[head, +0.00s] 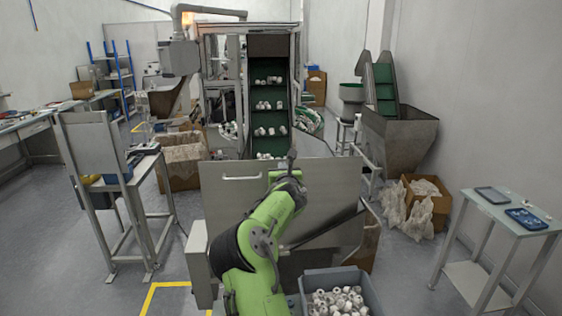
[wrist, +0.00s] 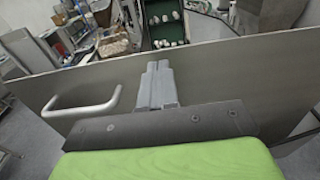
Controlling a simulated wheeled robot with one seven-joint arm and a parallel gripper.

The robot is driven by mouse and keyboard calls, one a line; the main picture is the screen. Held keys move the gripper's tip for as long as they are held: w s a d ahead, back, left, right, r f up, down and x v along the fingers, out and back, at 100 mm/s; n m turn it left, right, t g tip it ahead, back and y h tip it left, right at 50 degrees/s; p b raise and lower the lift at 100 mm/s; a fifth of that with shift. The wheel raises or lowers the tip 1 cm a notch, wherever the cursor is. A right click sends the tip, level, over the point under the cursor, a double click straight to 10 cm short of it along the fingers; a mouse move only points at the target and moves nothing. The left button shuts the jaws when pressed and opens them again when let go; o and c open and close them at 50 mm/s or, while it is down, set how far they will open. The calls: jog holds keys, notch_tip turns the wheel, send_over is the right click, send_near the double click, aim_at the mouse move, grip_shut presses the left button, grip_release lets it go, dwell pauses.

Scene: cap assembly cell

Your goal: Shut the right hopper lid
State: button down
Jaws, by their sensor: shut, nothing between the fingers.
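The hopper lid is a wide grey metal panel (head: 328,190) with a bar handle (head: 243,177) near its upper left. It stands raised in front of the green conveyor, and a dark gap shows below its lower right edge. In the wrist view the panel (wrist: 225,75) spans nearly the whole width, with the handle (wrist: 85,108) at left. My gripper (head: 291,153) is shut and empty, its tips near the panel's top edge, right of the handle. It also shows in the wrist view (wrist: 158,66). I cannot tell whether it touches the panel. My arm hides the panel's middle.
A grey crate (head: 308,278) of white caps stands on the floor at the front. A small table (head: 480,225) with trays is at right. A metal stand (head: 92,150) is at left, and a second hopper (head: 405,135) stands behind right. Floor is clear at right of the crate.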

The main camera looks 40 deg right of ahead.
aim_at(280, 160)
jog(key=shift+x, duration=1.15)
jog(key=shift+p, duration=0.35)
jog(key=p+x, duration=0.4)
jog(key=shift+w+d+r, duration=0.1)
jog(key=shift+w+d, duration=0.15)
jog(key=shift+w, duration=0.05)
jog(key=shift+a, duration=0.1)
